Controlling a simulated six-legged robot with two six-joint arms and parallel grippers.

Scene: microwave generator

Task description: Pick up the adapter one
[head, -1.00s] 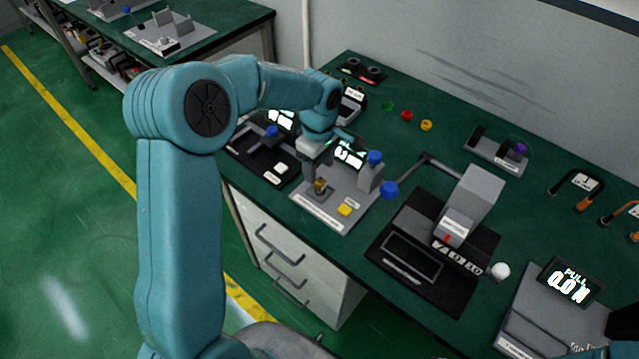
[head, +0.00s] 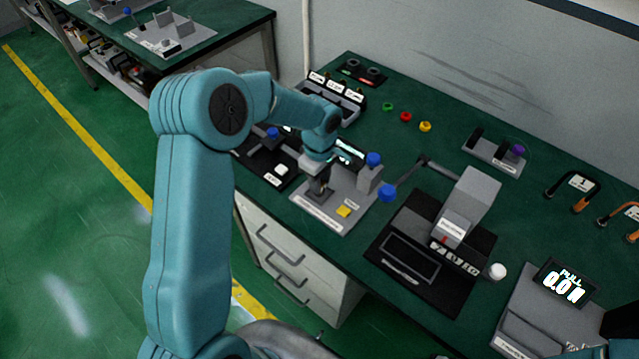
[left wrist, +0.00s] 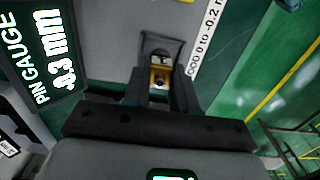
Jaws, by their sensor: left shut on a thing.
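My left gripper (head: 319,190) is down at the grey pin gauge fixture (head: 335,222) and its jaws are shut on a small brass-coloured piece, which I take to be the adapter. In the left wrist view the brass piece (left wrist: 160,77) shows between the fingers of the left gripper (left wrist: 160,88), within a dark recess or holder. In the head view the fingers hide most of it. I cannot tell whether it is still seated or lifted. My right gripper is not in view.
A black-based press with a blue-ended lever (head: 388,193) stands to the right. The pin gauge display (left wrist: 45,45) is close beside the gripper. A labelled rack (head: 340,95) stands behind.

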